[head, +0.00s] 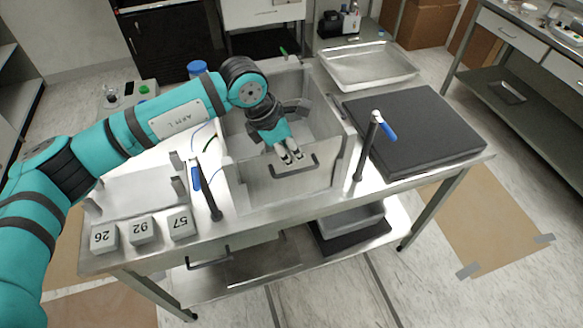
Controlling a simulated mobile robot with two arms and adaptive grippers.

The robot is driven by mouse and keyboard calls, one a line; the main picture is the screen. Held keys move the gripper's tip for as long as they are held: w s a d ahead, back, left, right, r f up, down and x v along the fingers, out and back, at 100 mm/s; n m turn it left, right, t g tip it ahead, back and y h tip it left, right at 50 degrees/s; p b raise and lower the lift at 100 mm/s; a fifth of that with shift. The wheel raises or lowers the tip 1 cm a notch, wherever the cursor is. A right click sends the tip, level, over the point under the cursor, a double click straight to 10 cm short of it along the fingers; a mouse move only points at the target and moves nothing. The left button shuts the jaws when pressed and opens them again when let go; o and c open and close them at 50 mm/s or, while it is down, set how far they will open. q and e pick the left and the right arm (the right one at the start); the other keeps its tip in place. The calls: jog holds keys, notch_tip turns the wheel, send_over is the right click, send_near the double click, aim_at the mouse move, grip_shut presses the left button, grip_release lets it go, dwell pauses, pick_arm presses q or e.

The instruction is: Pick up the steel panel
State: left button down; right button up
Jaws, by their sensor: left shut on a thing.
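The steel panel (268,188) stands upright at the front of the open steel chamber (234,130) on the workbench, with a dark bar handle on its outer face. My left gripper (291,158) reaches down over the chamber from the back left. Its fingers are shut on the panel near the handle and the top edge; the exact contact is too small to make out. The panel sits between the chamber's side walls. My right gripper is not in view.
Posts with blue handles stand left (205,190) and right (370,145) of the panel. A dark slab (415,132) lies to the right, with a metal tray (365,65) behind it. Numbered blocks (142,230) sit at the front left. The floor in front is clear.

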pick_arm(q)
jog(key=shift+r, duration=0.15)
jog(key=shift+r+p, duration=0.3)
jog(key=shift+p, duration=0.45)
notch_tip(320, 180, up, 28)
jog(key=b, duration=0.6)
jog(key=shift+f, duration=0.15)
